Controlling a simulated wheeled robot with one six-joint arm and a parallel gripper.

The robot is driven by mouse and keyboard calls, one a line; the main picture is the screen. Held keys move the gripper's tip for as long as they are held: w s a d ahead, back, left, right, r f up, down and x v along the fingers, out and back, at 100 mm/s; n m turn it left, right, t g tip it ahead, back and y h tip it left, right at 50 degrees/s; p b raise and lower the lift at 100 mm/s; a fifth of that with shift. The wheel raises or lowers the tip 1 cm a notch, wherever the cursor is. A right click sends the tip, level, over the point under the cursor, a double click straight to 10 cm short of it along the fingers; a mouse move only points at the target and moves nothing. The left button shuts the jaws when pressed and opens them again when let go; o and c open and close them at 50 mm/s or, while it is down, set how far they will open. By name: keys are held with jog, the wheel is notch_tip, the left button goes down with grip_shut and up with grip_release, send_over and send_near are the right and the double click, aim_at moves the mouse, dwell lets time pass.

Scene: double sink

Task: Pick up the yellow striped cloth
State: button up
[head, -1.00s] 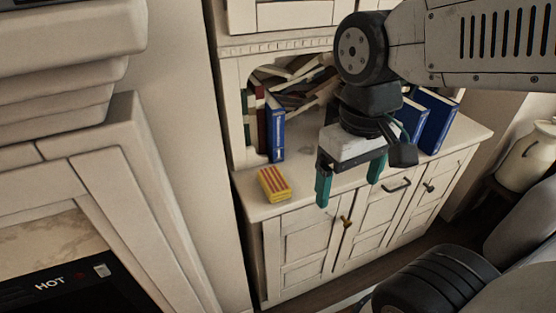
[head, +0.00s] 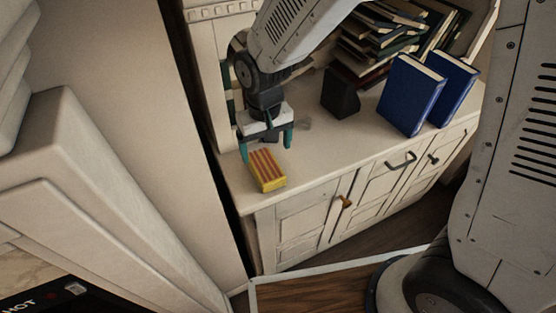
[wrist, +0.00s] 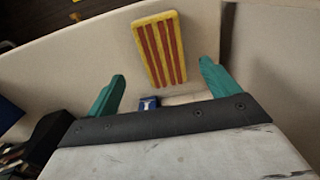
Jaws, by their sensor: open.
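The yellow striped cloth (head: 266,170), a small yellow block shape with red stripes, lies on the cabinet top near its left front corner. In the wrist view the cloth (wrist: 159,50) shows just beyond the fingertips, roughly between them. My gripper (head: 266,148) is open and empty, its teal fingers pointing down just behind the cloth. In the wrist view my gripper (wrist: 162,75) has its fingers spread wider than the cloth. I cannot tell whether a finger touches it.
Two blue books (head: 412,95) stand on the cabinet top (head: 325,165) to the right, with a dark block (head: 340,92) and piled books (head: 385,35) behind. A wall panel (head: 120,120) rises close on the left. The counter right of the cloth is clear.

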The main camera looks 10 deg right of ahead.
aim_at(266, 165)
jog(key=f, duration=0.7)
jog(key=shift+a+f, duration=0.2)
jog(key=shift+f, duration=0.15)
jog(key=c, duration=1.1)
jog(key=shift+r, duration=0.15)
